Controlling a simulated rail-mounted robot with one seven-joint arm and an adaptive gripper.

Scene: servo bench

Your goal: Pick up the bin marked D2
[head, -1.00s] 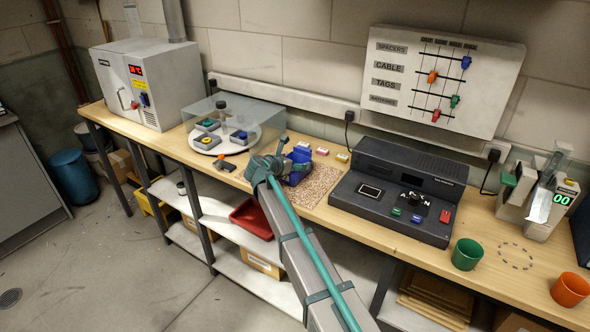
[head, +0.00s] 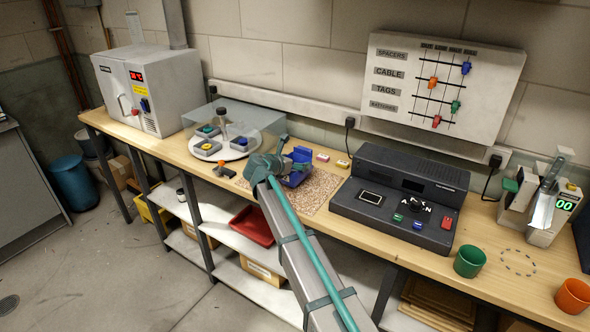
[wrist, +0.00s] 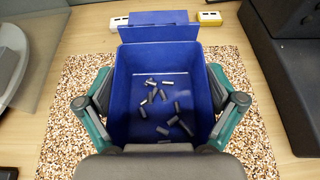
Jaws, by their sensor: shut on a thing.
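A blue open-topped bin (wrist: 163,106) with a raised back panel holds several small dark grey cylinders in the wrist view. It also shows in the head view (head: 297,174), over the speckled mat (head: 322,188), partly hidden by my arm. My gripper (wrist: 162,90) has its teal fingers against the bin's left and right sides and is shut on it. It also shows in the head view (head: 281,170). The bin's near edge is hidden behind my gripper. No D2 mark can be read. I cannot tell whether the bin touches the mat.
A clear-covered turntable (head: 238,155) stands to the left and a black console (head: 400,195) to the right. Small white and yellow blocks (wrist: 209,17) lie behind the bin. A green cup (head: 470,262) and an orange cup (head: 572,296) stand at the right.

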